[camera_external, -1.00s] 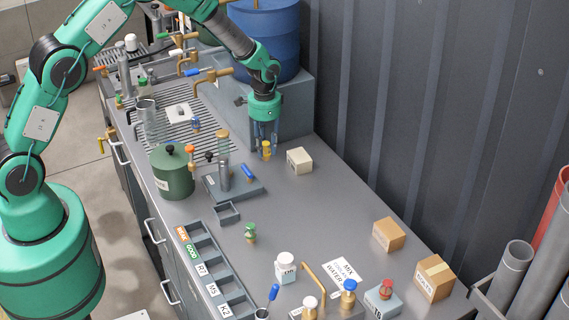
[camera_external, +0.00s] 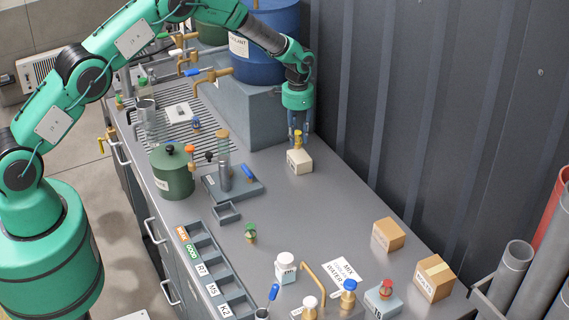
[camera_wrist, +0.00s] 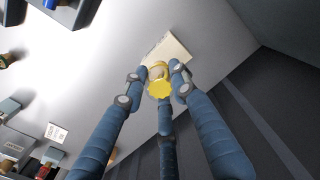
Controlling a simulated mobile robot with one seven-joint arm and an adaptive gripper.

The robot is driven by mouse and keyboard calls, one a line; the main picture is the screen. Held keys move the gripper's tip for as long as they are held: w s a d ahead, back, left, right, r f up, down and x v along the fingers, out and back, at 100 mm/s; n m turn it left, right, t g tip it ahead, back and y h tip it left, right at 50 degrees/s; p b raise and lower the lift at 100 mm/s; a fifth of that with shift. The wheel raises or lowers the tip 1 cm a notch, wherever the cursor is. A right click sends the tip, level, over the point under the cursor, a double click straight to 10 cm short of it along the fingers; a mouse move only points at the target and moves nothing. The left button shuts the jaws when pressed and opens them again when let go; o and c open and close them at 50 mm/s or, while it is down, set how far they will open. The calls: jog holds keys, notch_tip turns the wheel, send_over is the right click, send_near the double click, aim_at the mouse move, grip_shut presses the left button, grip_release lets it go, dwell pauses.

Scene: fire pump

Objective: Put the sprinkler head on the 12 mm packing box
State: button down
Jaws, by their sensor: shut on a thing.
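My gripper (camera_external: 298,132) points straight down over the small cream box (camera_external: 299,163) near the back wall. It is shut on a brass-yellow sprinkler head (camera_external: 298,140), which is directly above the box's top. I cannot tell whether the head touches the box. In the wrist view the blue fingers close around the yellow head (camera_wrist: 159,88), and the cream box (camera_wrist: 172,48) shows just beyond it, partly hidden. The box has markings on its side, too small to read, so I cannot confirm that it is the 12 mm packing box.
A grey block with a blue drum (camera_external: 262,45) stands left of my gripper, and the corrugated wall (camera_external: 400,110) is close on the right. A stand with a glass tube (camera_external: 224,165) is to the left. Two cardboard boxes (camera_external: 388,234) (camera_external: 434,279) sit farther forward. The bench between is clear.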

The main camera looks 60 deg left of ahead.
aim_at(300, 142)
jog(key=shift+w+a, duration=0.1)
jog(key=shift+w, duration=0.45)
jog(key=shift+f, duration=0.1)
jog(key=shift+f+p, duration=0.4)
jog(key=shift+f, duration=1.25)
jog(key=shift+f, duration=0.1)
jog(key=c, duration=1.4)
grip_release()
notch_tip(300, 142, up, 12)
jog(key=shift+r+b, duration=0.1)
jog(key=shift+b, duration=0.65)
